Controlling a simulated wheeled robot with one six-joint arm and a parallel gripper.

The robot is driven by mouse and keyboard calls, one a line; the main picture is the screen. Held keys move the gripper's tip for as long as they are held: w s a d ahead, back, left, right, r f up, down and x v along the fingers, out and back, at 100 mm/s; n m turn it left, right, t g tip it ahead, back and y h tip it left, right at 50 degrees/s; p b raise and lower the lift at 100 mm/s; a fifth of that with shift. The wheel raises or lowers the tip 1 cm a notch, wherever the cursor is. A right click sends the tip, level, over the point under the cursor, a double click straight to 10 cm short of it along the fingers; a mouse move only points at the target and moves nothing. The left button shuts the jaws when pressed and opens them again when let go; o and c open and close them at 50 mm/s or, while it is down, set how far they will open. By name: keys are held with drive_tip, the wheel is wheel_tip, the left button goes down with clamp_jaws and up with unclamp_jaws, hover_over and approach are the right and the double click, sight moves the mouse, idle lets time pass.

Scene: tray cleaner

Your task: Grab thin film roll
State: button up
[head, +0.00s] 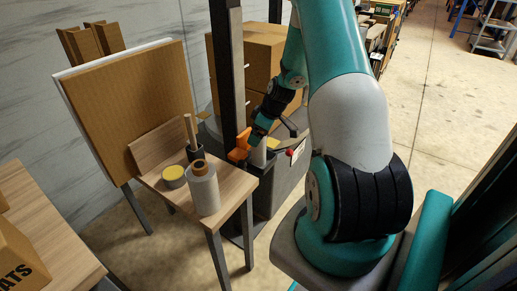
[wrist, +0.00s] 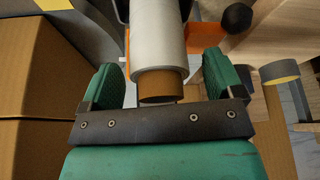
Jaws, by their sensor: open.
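The thin film roll (wrist: 158,45) is a pale cylinder with a brown core end in the wrist view. It lies between the two green fingers of my open gripper (wrist: 161,68), with a visible gap on either side. Its brown end is close to the dark palm bar; contact cannot be told.
An orange part (wrist: 115,42) sits close behind the roll. Cardboard boxes (wrist: 40,80) stand at the left in the wrist view.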

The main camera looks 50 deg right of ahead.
drive_tip(key=c, duration=1.4)
drive_tip(key=shift+c, duration=0.5)
drive_tip(key=shift+r, duration=0.15)
